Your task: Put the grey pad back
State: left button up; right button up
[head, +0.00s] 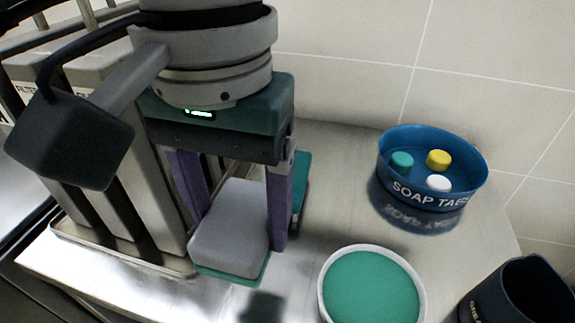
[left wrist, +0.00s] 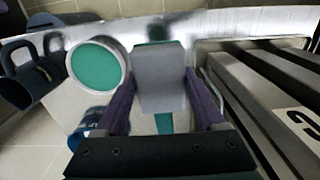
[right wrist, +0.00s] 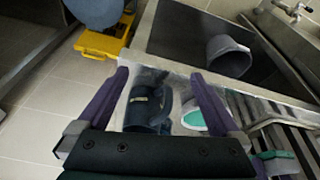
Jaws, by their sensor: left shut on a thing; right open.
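The grey pad (head: 232,225), a light grey block, is between the purple fingers of my left gripper (head: 240,230), which is shut on it. The pad also shows in the left wrist view (left wrist: 160,80). Green shows along the pad's lower edge in the head view. Another green patch (head: 301,182) lies on the counter behind the right finger. I cannot tell whether the pad touches the counter. My right gripper (right wrist: 160,78) is open and empty in the right wrist view.
A grey slotted rack (head: 120,150) stands left of the pad. A round white-rimmed green dish (head: 372,290), a blue soap-tabs bowl (head: 432,170) with coloured tabs and a dark mug (head: 520,295) stand to the right. The right wrist view shows a grey bucket (right wrist: 230,55) in a sink.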

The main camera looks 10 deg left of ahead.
pick_arm(q)
notch_tip(320, 180, down, 10)
jog(key=shift+f, duration=0.15)
jog(key=o, duration=1.2)
jog(key=shift+c, duration=0.2)
notch_tip(320, 180, up, 12)
jog(key=shift+r+b, duration=0.1)
jog(key=shift+b, duration=0.2)
